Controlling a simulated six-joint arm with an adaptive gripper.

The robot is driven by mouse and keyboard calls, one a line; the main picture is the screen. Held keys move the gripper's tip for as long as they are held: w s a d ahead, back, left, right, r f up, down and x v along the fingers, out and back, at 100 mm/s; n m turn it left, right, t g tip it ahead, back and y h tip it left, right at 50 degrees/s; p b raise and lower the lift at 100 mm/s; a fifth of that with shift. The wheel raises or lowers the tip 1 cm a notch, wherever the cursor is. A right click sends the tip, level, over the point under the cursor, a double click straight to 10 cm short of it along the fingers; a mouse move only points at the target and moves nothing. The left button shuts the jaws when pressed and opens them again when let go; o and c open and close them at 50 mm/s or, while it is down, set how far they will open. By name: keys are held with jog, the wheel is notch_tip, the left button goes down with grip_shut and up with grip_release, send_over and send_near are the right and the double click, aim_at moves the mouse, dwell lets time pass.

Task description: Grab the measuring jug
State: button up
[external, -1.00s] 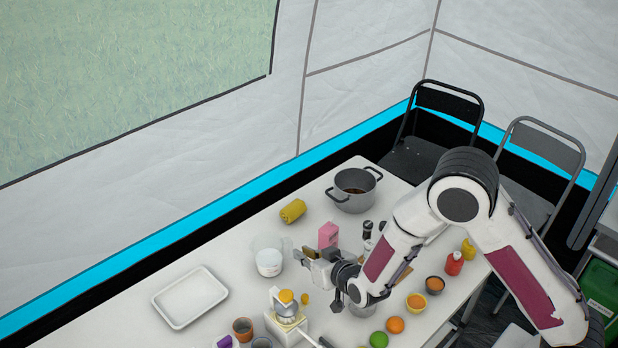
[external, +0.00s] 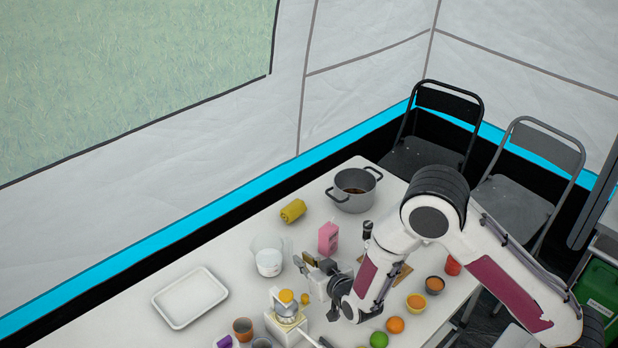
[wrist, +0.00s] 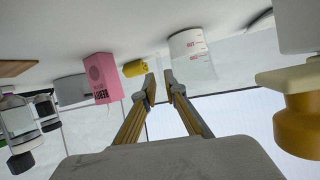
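The measuring jug (external: 268,262) is a clear, wide-mouthed vessel with a whitish lower part, standing on the table left of my gripper in the external view. In the wrist view, which is upside down, the jug (wrist: 188,46) shows red markings and lies just beyond and right of the fingertips. My gripper (external: 301,260) is low over the table, a short way right of the jug and apart from it. In the wrist view my gripper (wrist: 161,82) has a gap between its fingers and nothing in it.
A pink carton (external: 328,238) stands close behind my gripper. A juicer-like appliance (external: 286,310) stands close in front. A yellow rolled item (external: 293,211) and grey pot (external: 355,190) are farther back. A white tray (external: 190,298) lies left, with clear table around it.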

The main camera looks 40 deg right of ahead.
jog(key=shift+x, duration=0.95)
jog(key=shift+x, duration=2.55)
grip_shut()
jog(key=shift+r, duration=0.1)
jog(key=shift+r, duration=0.25)
notch_tip(320, 180, up, 9)
jog(key=shift+r, duration=0.25)
dwell(0.5)
